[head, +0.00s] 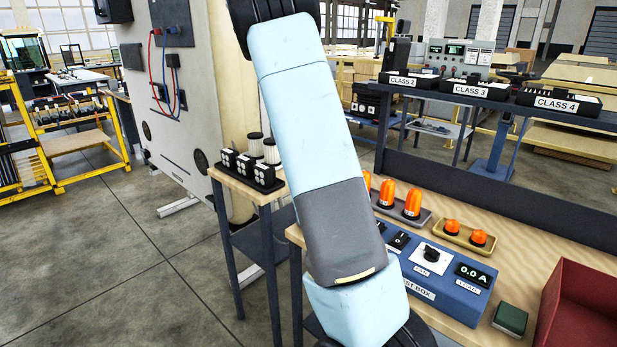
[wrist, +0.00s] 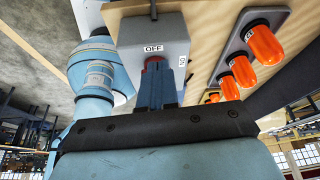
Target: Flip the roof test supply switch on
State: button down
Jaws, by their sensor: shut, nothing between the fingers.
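In the wrist view a grey switch box (wrist: 181,33) stands on the wooden bench top. It carries an OFF label (wrist: 153,48), and a second label on its right side is only partly seen. A red part (wrist: 153,63) shows just below the OFF label, right at my fingertips; I take it for the switch but cannot tell which way it is set. My gripper (wrist: 155,75) is shut and empty, its tips at or touching this red part. Whether they touch cannot be told. In the head view my arm hides the gripper and the grey box.
A blue test box (head: 440,283) with a knob and a 0.0 A display (head: 473,273) sits on the bench. Orange beacons (head: 412,200) stand in a tray behind it, also close on the right in the wrist view (wrist: 268,45). A red bin (head: 580,305) is at the right.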

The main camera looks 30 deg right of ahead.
jog(key=v, duration=0.7)
jog(key=shift+w+a, duration=0.2)
jog(key=shift+a, duration=0.05)
